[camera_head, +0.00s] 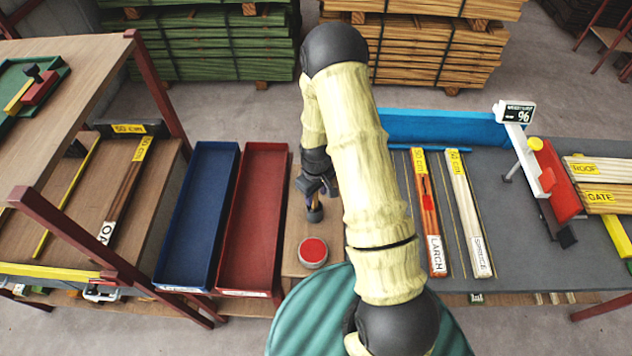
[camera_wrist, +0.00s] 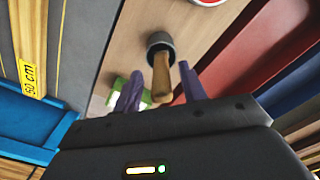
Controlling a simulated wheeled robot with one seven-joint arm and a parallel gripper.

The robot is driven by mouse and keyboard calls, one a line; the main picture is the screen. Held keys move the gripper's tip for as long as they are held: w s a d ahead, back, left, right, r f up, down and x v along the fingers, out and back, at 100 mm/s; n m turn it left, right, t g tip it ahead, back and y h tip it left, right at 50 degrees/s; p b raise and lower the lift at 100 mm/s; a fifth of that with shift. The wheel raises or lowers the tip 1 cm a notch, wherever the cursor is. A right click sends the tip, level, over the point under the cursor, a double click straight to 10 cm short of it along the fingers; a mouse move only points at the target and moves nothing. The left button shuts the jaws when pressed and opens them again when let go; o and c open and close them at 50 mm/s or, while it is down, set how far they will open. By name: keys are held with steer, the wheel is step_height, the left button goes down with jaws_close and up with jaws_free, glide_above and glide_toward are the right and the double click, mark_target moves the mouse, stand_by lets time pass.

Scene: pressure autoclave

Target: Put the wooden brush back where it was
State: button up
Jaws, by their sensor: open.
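A round red-topped tin (camera_head: 313,252) sits close in front of the brush. A red tray (camera_head: 250,215) and a blue tray (camera_head: 198,215) lie to the left. Labelled larch (camera_head: 428,215) and spruce (camera_head: 468,215) boards lie to the right, before a blue bar (camera_head: 440,127).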

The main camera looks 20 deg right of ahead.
step_height(320, 180, up, 11)
steer(key=b, duration=0.3)
steer(key=shift+b, duration=0.3)
steer(key=shift+r, duration=0.5)
steer(key=s+r+m+t, duration=0.2)
steer(key=s+r+m, duration=0.3)
steer(key=s+r, duration=0.5)
steer(key=s, duration=0.4)
steer(key=shift+r+t, duration=0.2)
steer(key=shift+t, duration=0.1)
steer(key=shift+a, duration=0.1)
